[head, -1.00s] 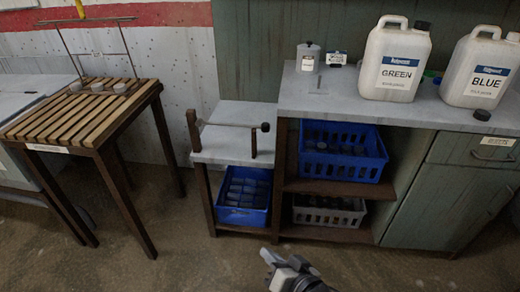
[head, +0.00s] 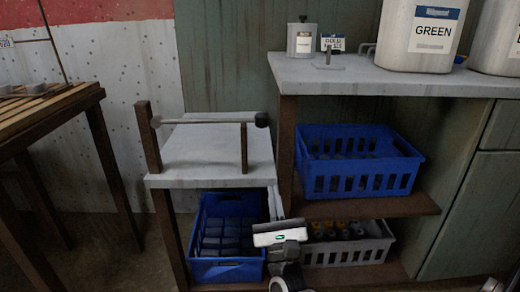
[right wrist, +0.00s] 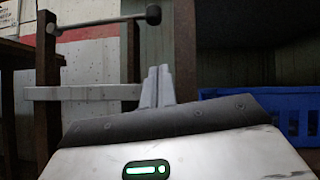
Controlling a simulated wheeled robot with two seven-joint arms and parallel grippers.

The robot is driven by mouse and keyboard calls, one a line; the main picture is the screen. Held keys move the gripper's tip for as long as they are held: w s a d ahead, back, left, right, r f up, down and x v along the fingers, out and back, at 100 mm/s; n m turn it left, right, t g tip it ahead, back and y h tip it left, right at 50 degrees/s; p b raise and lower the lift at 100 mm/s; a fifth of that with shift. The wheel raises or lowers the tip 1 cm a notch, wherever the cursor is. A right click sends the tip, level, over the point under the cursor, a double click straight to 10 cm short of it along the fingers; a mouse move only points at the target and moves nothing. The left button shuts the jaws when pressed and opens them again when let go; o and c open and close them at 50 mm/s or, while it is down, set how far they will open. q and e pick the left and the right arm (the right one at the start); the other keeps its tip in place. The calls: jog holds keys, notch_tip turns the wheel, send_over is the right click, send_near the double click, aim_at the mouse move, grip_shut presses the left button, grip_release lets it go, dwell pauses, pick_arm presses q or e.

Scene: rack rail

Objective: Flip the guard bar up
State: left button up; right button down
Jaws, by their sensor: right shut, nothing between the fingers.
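The guard bar (head: 208,121) is a thin grey rod lying level over the small grey-topped stand, from a tall brown post (head: 148,138) on the left to a shorter brown post (head: 244,147) on the right. A black knob (head: 262,119) caps its right end. The bar also shows in the right wrist view (right wrist: 100,23), upper left, with its knob (right wrist: 153,15). My right gripper (head: 276,205) is low in front of the stand's right side, below the bar and apart from it. Its fingers (right wrist: 157,86) are shut and empty. My left gripper is not in view.
A blue crate (head: 228,270) sits under the stand. Another blue crate (head: 355,184) and a grey crate (head: 375,246) are on shelves to the right. The higher counter (head: 400,82) holds containers. A slatted table (head: 50,110) stands left. Space above the bar is clear.

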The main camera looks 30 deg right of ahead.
jog(key=shift+r, duration=0.1)
jog(key=b+x, duration=0.1)
jog(key=x, duration=0.9)
jog(key=shift+w+r, duration=0.1)
jog(key=shift+r, duration=0.05)
notch_tip(320, 180, up, 3)
jog(key=shift+w+a+f, duration=0.15)
jog(key=shift+f, duration=0.1)
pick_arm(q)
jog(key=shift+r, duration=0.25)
pick_arm(e)
jog(key=shift+w+r, duration=0.1)
jog(key=shift+r, duration=0.4)
